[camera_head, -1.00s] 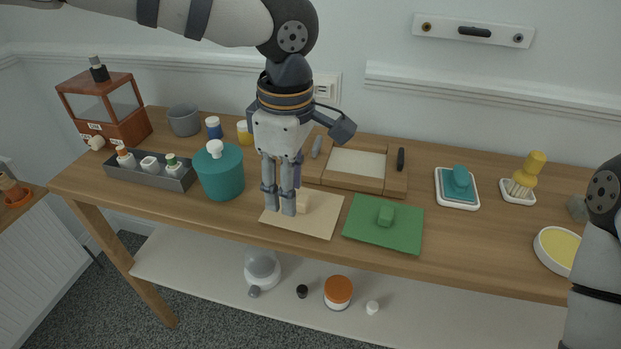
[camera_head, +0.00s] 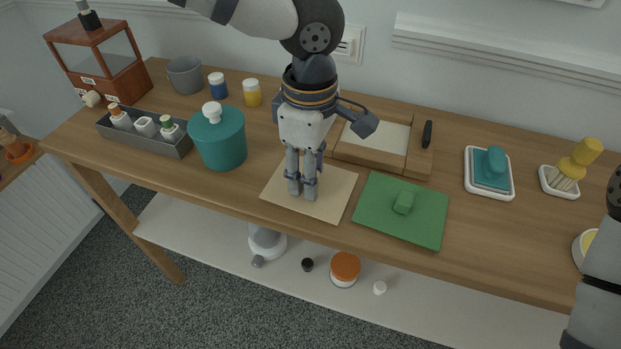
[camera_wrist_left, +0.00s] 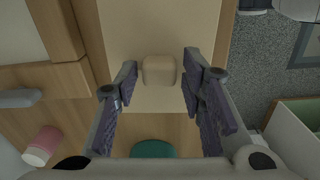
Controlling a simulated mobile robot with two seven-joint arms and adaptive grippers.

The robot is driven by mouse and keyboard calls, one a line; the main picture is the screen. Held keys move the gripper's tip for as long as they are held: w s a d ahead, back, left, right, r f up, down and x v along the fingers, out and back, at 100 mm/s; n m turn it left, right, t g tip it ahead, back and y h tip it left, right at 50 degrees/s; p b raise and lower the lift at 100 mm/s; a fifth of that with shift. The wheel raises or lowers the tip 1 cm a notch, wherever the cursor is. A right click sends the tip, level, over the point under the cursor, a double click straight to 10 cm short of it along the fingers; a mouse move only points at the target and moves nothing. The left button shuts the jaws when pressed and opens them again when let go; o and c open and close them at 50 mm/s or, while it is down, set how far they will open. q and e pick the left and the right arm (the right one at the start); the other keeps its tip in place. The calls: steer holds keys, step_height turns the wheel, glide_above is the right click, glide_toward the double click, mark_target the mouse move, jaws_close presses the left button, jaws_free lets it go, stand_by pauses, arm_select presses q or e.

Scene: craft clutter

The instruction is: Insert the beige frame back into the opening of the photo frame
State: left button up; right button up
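The beige frame (camera_head: 334,191) is a flat beige panel lying on the table, with a small block knob (camera_wrist_left: 159,70) on it. The wooden photo frame (camera_head: 372,161) lies behind it, with a pale rectangular opening and a black handle on its right side. My left gripper (camera_head: 301,194) points down over the left part of the beige panel. In the left wrist view its fingers are apart, one on each side of the knob, with gaps showing. The fingers hide the knob in the head view. My right gripper is out of view; only part of that arm shows at the right edge.
A green panel (camera_head: 425,218) with a green knob lies right of the beige one. A teal pot (camera_head: 221,142) stands close left of my left gripper. A grey tray (camera_head: 145,139) of bottles is farther left. A teal-topped dish (camera_head: 489,172) and yellow brush (camera_head: 572,168) stand right.

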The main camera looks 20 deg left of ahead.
arm_select(q)
steer(key=shift+c, duration=0.6)
steer(key=c, duration=0.7)
steer(key=shift+r+p, duration=0.85)
steer(key=shift+r, duration=1.8)
steer(key=shift+c, duration=0.2)
steer(key=shift+f, duration=0.1)
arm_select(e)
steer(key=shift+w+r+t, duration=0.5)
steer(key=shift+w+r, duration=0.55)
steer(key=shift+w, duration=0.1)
